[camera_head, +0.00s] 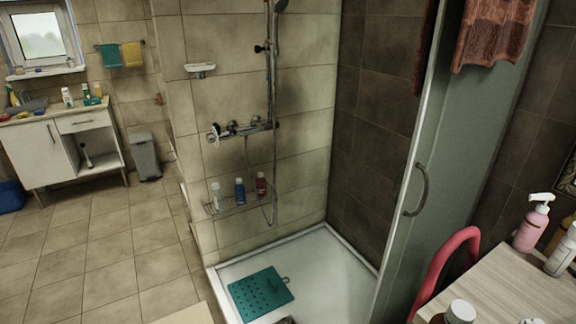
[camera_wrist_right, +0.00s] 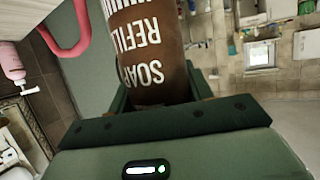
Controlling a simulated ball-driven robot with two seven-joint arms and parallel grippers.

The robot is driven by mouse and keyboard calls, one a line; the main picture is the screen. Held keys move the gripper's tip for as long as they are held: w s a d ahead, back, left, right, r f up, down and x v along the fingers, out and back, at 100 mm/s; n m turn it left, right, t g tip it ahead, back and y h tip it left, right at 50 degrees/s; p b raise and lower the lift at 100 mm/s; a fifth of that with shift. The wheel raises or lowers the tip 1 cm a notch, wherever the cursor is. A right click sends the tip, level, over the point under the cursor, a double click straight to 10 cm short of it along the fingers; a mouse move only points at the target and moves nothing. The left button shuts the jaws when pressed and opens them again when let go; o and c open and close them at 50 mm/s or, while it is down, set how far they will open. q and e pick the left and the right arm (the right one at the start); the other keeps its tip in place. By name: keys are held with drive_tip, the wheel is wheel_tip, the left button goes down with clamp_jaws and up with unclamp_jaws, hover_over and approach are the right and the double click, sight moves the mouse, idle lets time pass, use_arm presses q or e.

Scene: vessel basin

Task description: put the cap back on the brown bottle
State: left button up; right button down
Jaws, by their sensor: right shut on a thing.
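The brown bottle (camera_wrist_right: 148,50), with white "SOAP REFILL" lettering, fills the upper middle of the right wrist view. My dark green right gripper (camera_wrist_right: 165,98) is shut on it, one finger at each side. The bottle's top is out of that view. In the head view a brown bottle with a pale round top (camera_head: 461,311) shows at the bottom edge, by the wooden counter; whether that top is a cap or a bare neck is unclear. A small white round thing (camera_head: 531,321), perhaps the cap, is cut off at the counter's bottom edge. My left gripper is not in view.
The wooden counter (camera_head: 505,285) has a pink pump bottle (camera_head: 533,224) and a white bottle (camera_head: 563,250) at its back right. A red curved rail (camera_head: 440,262) stands beside its left edge.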

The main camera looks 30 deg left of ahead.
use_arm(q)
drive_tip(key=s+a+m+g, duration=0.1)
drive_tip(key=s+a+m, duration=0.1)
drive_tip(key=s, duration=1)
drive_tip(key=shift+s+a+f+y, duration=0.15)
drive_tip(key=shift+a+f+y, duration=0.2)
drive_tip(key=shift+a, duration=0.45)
use_arm(e)
drive_tip(key=w+d+r+m+t+h, duration=0.1)
drive_tip(key=d+m+h, duration=0.3)
drive_tip(key=d, duration=0.3)
drive_tip(key=w+d+r+m+t+h, duration=0.1)
drive_tip(key=d+m+h, duration=0.3)
drive_tip(key=d, duration=0.4)
drive_tip(key=shift+t+h, duration=0.3)
drive_tip(key=shift+t, duration=0.4)
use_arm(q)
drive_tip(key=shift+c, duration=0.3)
use_arm(e)
drive_tip(key=shift+d, duration=0.1)
